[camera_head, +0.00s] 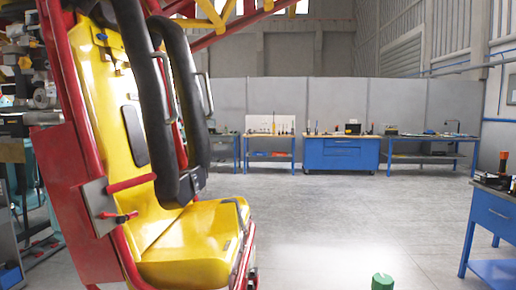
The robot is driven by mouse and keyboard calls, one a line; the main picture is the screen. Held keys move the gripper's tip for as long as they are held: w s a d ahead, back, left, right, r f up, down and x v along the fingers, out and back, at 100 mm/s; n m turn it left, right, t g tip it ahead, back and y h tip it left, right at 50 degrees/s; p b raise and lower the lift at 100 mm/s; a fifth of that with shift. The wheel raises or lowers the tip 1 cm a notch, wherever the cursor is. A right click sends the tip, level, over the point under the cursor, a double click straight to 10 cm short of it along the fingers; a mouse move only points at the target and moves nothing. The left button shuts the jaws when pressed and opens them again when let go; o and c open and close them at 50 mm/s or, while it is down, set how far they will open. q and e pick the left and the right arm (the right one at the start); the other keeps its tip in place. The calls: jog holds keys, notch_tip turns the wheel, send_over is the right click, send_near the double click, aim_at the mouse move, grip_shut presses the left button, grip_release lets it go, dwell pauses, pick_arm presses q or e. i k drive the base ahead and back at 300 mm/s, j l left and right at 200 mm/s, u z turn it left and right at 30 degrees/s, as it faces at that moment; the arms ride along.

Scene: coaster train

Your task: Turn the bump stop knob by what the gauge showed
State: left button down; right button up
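A yellow coaster seat (185,252) in a red frame (75,200) fills the left of the head view. Its black padded shoulder restraint (138,95) is beside the backrest. On the side of the frame is a grey metal plate (98,207) with a red bar (130,183) and a small red fitting with a dark end (120,217). I cannot tell whether this fitting is the bump stop knob. I cannot pick out a gauge. Neither of my grippers is in view.
A green round-topped object (382,282) is cut off by the bottom edge. A blue workbench (492,215) stands at the right. A blue cabinet (340,153) and several benches line the back partition. The grey floor (350,215) between is clear.

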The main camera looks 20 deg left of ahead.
aim_at(104, 215)
jog(key=u, duration=1.3)
